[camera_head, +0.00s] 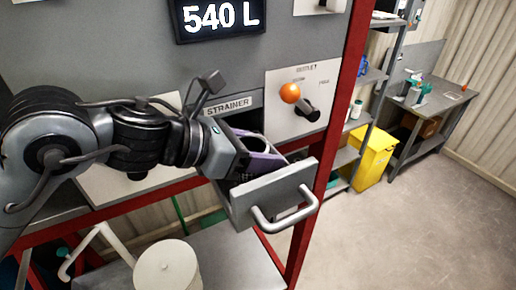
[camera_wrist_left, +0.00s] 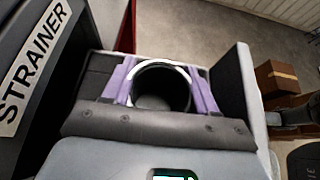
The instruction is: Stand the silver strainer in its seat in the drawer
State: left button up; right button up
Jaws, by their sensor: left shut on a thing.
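My left gripper (camera_head: 258,158) reaches into the open drawer (camera_head: 272,195) under the STRAINER label. In the left wrist view its two purple fingers (camera_wrist_left: 160,80) are shut on the silver strainer (camera_wrist_left: 163,67), one on each side. The strainer shows as a round, light rim around a dark hollow, seen from above. In the head view only a bit of its rim shows between the fingers. The drawer's walls surround the strainer in the wrist view. The seat and the strainer's lower end are hidden, so I cannot tell whether it rests in the seat.
The drawer's bar handle (camera_head: 284,212) sticks out at the front. A pale round container (camera_head: 167,268) stands below the drawer. A yellow bin (camera_head: 373,157) stands farther right, with open floor in front.

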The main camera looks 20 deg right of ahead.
pick_arm(q)
jog(key=o, duration=1)
jog(key=shift+o, duration=0.3)
jog(key=shift+r, duration=0.1)
jog(key=b+v, duration=0.3)
jog(key=v, duration=0.9)
jog(key=shift+s, duration=0.15)
